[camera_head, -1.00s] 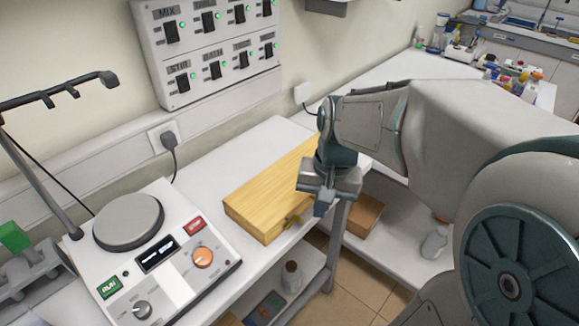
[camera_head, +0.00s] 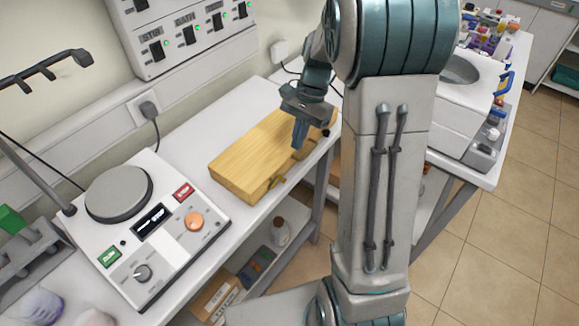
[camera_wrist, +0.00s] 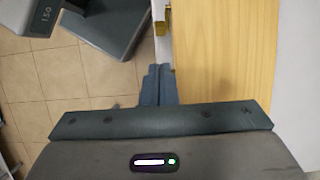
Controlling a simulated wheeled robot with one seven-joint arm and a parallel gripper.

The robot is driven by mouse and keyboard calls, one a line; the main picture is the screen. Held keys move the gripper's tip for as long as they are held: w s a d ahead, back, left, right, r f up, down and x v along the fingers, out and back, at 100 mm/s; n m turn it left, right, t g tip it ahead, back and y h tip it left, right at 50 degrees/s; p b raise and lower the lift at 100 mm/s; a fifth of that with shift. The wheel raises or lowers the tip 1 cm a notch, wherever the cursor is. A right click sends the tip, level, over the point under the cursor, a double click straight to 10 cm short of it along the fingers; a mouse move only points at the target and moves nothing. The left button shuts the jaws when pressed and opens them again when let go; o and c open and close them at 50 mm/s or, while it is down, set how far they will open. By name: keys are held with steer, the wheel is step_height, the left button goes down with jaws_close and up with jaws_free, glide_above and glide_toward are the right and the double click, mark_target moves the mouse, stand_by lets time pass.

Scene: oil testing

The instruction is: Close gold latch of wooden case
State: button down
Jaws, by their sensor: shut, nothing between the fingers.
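The wooden case (camera_head: 245,160) lies on the white bench with its lid down. One gold latch (camera_head: 276,183) sticks out from its front side near the left end. Another gold piece (camera_head: 308,150) shows at the front edge behind my fingers, partly hidden. My gripper (camera_head: 298,145) is shut and empty, its fingers pointing down at the case's front edge toward the right end. In the wrist view the shut fingertips (camera_wrist: 158,70) are beside the case's edge (camera_wrist: 220,50), and a gold latch (camera_wrist: 161,24) is ahead of them. I cannot tell whether they touch the case.
A hotplate instrument (camera_head: 150,230) with a round plate and orange knob stands left of the case. A lower shelf holds a bottle (camera_head: 281,232) and a carton (camera_head: 216,296). The bench behind the case is clear. Tiled floor lies in front.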

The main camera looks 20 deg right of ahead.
mark_target(287, 183)
steer(key=p+x, duration=0.1)
steer(key=x, duration=0.9)
steer(key=shift+s+r, duration=0.1)
steer(key=shift+r, duration=0.05)
